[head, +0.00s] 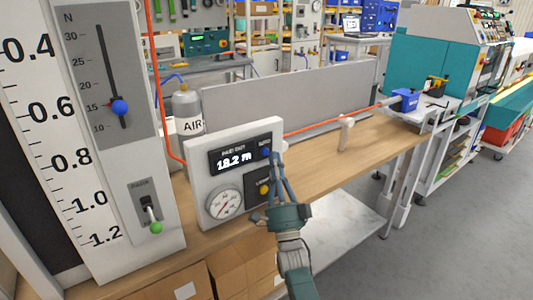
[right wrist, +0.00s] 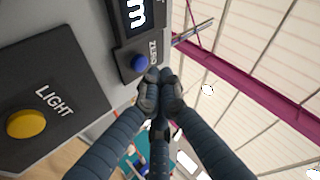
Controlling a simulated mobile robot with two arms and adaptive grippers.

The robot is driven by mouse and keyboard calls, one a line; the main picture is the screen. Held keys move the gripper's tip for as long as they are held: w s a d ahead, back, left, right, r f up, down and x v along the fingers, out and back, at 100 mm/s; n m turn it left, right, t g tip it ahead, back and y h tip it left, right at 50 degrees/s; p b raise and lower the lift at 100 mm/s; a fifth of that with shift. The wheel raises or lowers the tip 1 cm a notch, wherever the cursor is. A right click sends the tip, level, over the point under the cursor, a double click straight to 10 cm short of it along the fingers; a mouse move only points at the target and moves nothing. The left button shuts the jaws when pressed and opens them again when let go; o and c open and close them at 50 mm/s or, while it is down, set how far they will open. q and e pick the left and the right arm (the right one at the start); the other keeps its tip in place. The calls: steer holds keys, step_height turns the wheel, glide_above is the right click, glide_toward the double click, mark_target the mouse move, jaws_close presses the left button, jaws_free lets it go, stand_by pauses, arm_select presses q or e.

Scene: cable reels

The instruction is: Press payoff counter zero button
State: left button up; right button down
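The payoff counter (head: 234,158) is a black display reading about 18.2 m on the white panel. Its blue zero button (head: 266,152) is at the display's right end. In the right wrist view the blue button (right wrist: 139,63) sits beside the word ZERO. My right gripper (head: 275,158) has its fingertips just right of the button in the head view. In the right wrist view the fingertips (right wrist: 160,88) are together, empty, and a little below and right of the button, seemingly apart from it. My left gripper is not in view.
A yellow LIGHT button (right wrist: 27,123) and a round gauge (head: 223,203) are on the same panel. A tall panel with a blue-knobbed slider (head: 120,107) stands left. An orange cable (head: 318,125) runs above the wooden bench (head: 371,150) toward a teal machine (head: 440,65).

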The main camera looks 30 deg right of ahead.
steer(key=shift+w+y, duration=0.1)
steer(key=shift+y, duration=0.2)
steer(key=shift+w, duration=0.35)
steer(key=shift+w+a+b, duration=0.1)
steer(key=shift+w+b, duration=0.15)
steer(key=shift+b, duration=0.25)
stand_by(0.4)
steer(key=shift+w, duration=0.1)
stand_by(0.4)
steer(key=shift+s+p, duration=0.4)
steer(key=shift+s, duration=0.4)
